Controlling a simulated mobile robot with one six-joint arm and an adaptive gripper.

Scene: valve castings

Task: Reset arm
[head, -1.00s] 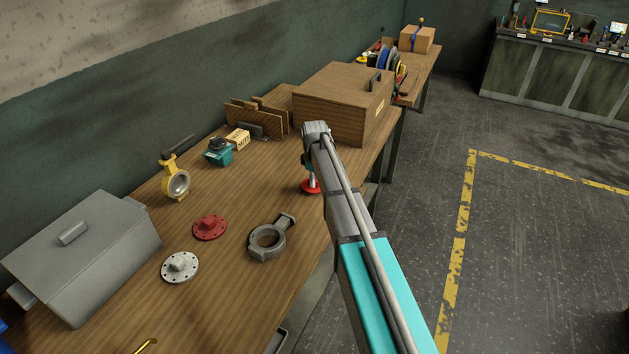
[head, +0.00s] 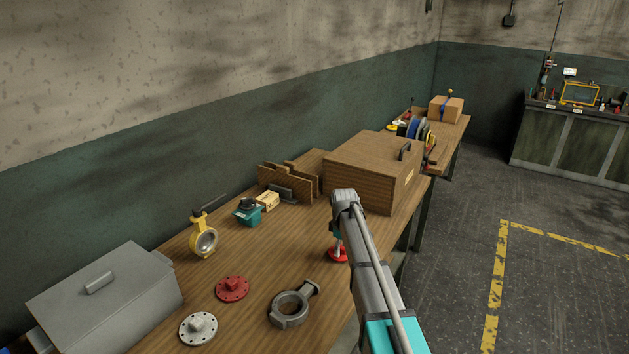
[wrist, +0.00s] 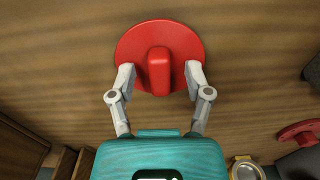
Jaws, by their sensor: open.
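My arm reaches over the wooden bench in the head view, and my gripper (head: 338,236) points down, mostly hidden by its own wrist. Below it is a round red piece (head: 338,256) on the bench, partly covered by the arm. In the wrist view my gripper (wrist: 160,80) is open. Its two grey fingers stand on either side of the upright block on the red piece (wrist: 160,40), with a visible gap on both sides. I cannot tell whether the fingertips touch the red disc.
A grey ring casting (head: 289,310), a red flange (head: 232,289), a pale flange (head: 198,329) and a yellow valve (head: 204,238) lie to the left. A grey lidded box (head: 105,295) is at front left. A wooden chest (head: 360,172) stands just behind my gripper.

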